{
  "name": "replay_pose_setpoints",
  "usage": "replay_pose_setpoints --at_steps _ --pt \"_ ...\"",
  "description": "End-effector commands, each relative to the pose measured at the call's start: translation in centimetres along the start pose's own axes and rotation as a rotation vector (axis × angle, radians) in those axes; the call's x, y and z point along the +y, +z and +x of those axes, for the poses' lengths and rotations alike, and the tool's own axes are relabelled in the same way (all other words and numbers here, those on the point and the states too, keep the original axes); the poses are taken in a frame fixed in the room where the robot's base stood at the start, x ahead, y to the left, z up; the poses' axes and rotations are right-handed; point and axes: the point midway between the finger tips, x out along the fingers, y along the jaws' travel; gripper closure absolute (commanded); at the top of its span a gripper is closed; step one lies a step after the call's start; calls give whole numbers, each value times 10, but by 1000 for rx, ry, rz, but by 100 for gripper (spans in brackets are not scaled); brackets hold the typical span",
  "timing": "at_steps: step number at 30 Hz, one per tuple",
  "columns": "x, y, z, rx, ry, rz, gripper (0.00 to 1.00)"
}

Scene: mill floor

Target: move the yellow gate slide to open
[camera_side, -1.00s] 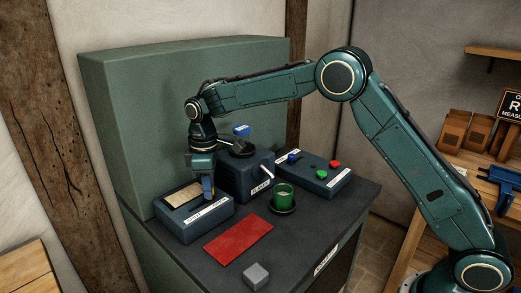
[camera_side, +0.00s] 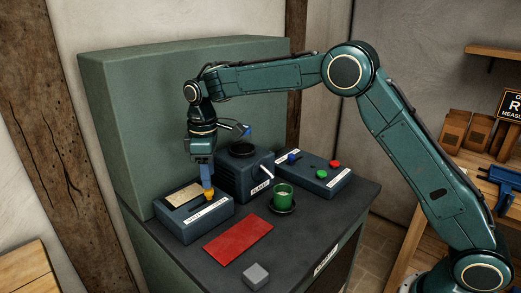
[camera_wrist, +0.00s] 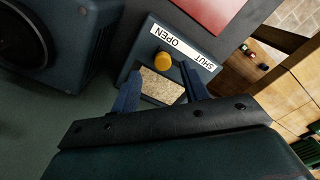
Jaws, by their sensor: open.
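The yellow gate slide (camera_side: 208,194) shows as a round yellow knob on a dark blue box (camera_side: 186,230). In the wrist view the knob (camera_wrist: 163,60) sits nearer the word OPEN than the word SHUT on the white label (camera_wrist: 190,51). A tan patch (camera_wrist: 160,88) shows in the box top beside it. My gripper (camera_side: 206,177) points down just above the knob. In the wrist view its two blue fingers (camera_wrist: 158,72) are spread apart, one to each side of the knob, with nothing held between them.
A dark box with a round black top (camera_side: 242,150) stands behind, with a blue-tipped rod over it. A button box (camera_side: 317,185) and a green cup (camera_side: 284,193) are to the right. A red mat (camera_side: 238,242) and grey block (camera_side: 256,275) lie in front.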

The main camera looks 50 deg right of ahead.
Motion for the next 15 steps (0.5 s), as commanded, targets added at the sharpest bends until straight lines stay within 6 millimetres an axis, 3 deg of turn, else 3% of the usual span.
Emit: replay_pose_setpoints --at_steps 9,15 --pt "1 0 -56 3 2 2 55" --pt "1 0 -83 0 1 3 55"
